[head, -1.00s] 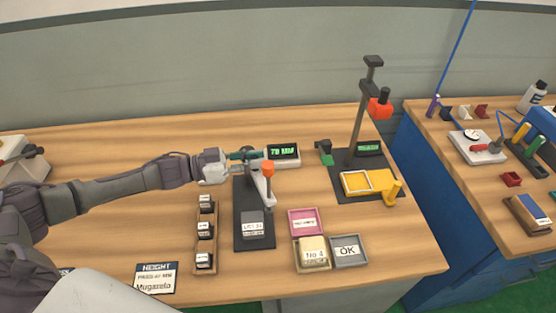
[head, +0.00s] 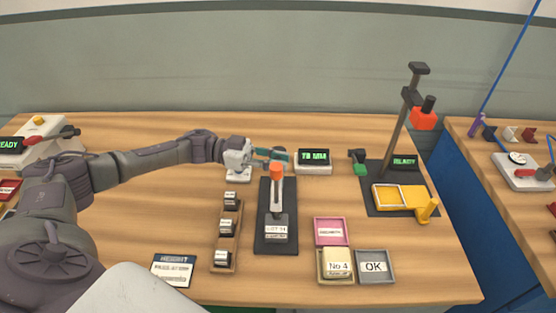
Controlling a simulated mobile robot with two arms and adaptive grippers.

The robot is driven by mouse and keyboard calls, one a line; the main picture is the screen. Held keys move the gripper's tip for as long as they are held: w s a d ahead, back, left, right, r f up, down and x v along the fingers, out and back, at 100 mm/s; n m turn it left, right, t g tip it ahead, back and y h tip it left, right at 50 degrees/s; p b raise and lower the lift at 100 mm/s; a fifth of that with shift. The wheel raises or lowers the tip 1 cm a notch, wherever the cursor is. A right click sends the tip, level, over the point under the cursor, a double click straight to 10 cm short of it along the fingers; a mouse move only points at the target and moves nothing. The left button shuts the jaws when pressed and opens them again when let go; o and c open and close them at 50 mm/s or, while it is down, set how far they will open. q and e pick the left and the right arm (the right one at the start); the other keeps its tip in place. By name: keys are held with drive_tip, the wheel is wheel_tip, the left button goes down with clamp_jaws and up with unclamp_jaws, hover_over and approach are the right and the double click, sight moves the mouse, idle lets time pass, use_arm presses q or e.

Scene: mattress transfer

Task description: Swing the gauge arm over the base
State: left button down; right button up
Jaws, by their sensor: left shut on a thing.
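The gauge base (head: 259,240) is a long dark plate on the bench, with a grey block labelled LOT 31 (head: 276,231) on its near half. The pale gauge arm (head: 277,195), with an orange-red knob (head: 276,169), lies along the base's length, its near end over the block's far side. My left gripper (head: 275,157) has teal fingers and is at the far end of the gauge, just behind the knob. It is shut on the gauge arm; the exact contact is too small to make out. My right gripper is out of view.
A display reading 78 MM (head: 314,166) stands right of the gauge. A rack of small labelled blocks (head: 226,240) is at its left. Pink (head: 331,232), No 4 (head: 336,266) and OK (head: 375,266) trays lie front right. A stand with a yellow tray (head: 401,196) is further right.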

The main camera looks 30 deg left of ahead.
use_arm(q)
drive_tip(key=c, duration=1)
unclamp_jaws()
drive_tip(key=shift+c, duration=0.2)
drive_tip(key=shift+a, duration=0.15)
drive_tip(key=v, duration=1.2)
drive_tip(key=shift+s, duration=0.1)
